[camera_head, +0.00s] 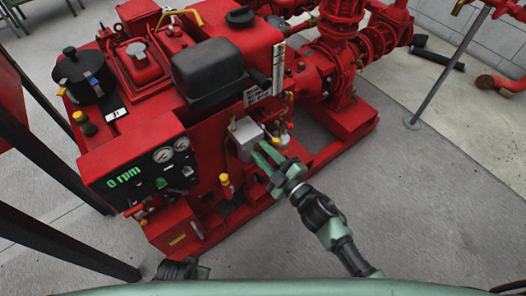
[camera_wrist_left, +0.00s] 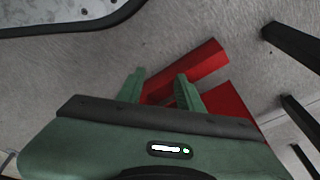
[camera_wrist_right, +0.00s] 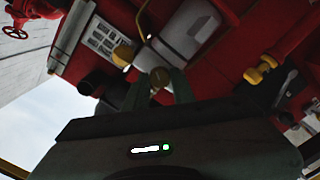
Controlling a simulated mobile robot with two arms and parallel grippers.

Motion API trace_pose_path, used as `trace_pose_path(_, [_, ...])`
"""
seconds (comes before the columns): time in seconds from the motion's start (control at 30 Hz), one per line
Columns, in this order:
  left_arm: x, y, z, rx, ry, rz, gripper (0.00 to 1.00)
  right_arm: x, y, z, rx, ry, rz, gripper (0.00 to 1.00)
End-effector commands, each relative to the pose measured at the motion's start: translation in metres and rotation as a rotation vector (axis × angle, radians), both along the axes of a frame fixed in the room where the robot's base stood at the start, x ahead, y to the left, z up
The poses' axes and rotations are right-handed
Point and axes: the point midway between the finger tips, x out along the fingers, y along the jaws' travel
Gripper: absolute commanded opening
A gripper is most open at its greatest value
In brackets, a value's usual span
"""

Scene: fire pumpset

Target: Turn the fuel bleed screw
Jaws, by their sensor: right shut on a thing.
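The red pumpset fills the left and middle of the head view. My right gripper (camera_head: 264,156) reaches its front side, beside a silver-grey box (camera_head: 245,137). In the right wrist view my right gripper's fingers are closed around a small brass-coloured screw head (camera_wrist_right: 160,76), which appears to be the fuel bleed screw. The grey box (camera_wrist_right: 188,30) shows just beyond it. In the head view the fingers hide the screw. My left gripper (camera_wrist_left: 159,82) is open and empty in the left wrist view, over the floor and red base parts.
A control panel (camera_head: 150,172) reading 0 rpm is to the left of my right gripper. A yellow-capped fitting (camera_head: 225,181) stands between them. A yellow knob (camera_wrist_right: 262,68) shows in the right wrist view. The grey floor (camera_head: 420,220) at the right is mostly clear.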

Motion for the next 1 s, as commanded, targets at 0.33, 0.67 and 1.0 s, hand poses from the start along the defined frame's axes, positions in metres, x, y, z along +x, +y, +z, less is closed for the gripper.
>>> trace_pose_path(0.33, [0.004,-0.003,0.02,-0.006,-0.008,0.006,0.36,-0.001,0.0,-0.002,-0.267,-0.192,0.0,0.0])
trace_pose_path(0.67, [0.014,-0.003,0.042,-0.005,-0.024,0.007,0.36,-0.001,0.0,-0.003,-0.479,-0.346,0.001,0.0])
trace_pose_path(1.0, [0.019,-0.003,0.057,-0.005,-0.034,0.008,0.36,-0.001,0.0,-0.003,-0.598,-0.431,0.001,0.0])
